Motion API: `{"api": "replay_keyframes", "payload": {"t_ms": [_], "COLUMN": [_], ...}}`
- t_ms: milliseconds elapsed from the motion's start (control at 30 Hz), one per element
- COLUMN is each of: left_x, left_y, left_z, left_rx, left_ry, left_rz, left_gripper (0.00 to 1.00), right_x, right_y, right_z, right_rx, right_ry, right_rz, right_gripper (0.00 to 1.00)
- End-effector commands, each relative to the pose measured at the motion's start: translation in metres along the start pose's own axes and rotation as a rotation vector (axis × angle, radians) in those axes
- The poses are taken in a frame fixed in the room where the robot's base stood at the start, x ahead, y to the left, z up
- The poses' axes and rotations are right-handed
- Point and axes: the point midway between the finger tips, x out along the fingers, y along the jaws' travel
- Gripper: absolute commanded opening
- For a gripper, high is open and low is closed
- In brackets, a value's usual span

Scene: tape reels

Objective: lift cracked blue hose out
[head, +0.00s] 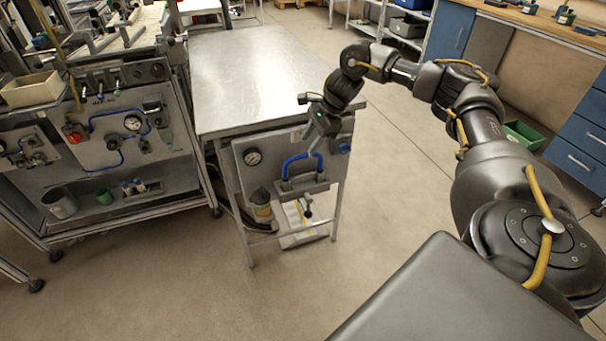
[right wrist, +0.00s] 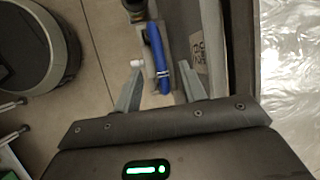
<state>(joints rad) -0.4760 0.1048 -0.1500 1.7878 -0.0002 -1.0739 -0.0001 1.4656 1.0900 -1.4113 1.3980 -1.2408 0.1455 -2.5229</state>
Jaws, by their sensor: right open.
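The blue hose (head: 286,168) forms an upright arch on the grey panel at the front of the metal table in the head view. Its lower ends meet a grey fitting (head: 305,186). Any crack is too small to tell. My right gripper (head: 311,143) points down at the hose from above. In the right wrist view the hose (right wrist: 156,48) shows between the spread fingers of the right gripper (right wrist: 159,66), with a gap on each side. The gripper is open and holds nothing. My left gripper is not in view.
The metal table (head: 240,75) has a bare top. A round gauge (head: 253,157) sits left of the hose and a blue knob (head: 344,147) right of it. A bottle (head: 261,207) stands below. A second panel cart with hoses and a gauge (head: 133,123) is at the left.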

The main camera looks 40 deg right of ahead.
Motion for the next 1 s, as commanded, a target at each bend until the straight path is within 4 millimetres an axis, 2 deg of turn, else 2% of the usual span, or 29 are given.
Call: {"api": "replay_keyframes", "payload": {"t_ms": [133,400,733,1000], "left_x": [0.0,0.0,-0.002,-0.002], "left_y": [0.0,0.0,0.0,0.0], "left_z": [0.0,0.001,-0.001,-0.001], "left_rx": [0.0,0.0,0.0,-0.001], "left_ry": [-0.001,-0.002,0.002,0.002], "left_rz": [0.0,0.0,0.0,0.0], "left_gripper": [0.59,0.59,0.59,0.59], "right_x": [0.008,0.046,0.052,0.052], "right_y": [0.001,0.002,0.001,0.001], "right_z": [0.0,-0.001,-0.001,-0.001], "right_rx": [0.0,0.001,0.001,0.001], "right_ry": [0.001,0.001,0.0,0.0], "right_rz": [0.002,0.002,0.0,0.0], "right_gripper": [0.41,0.41,0.41,0.06]}}
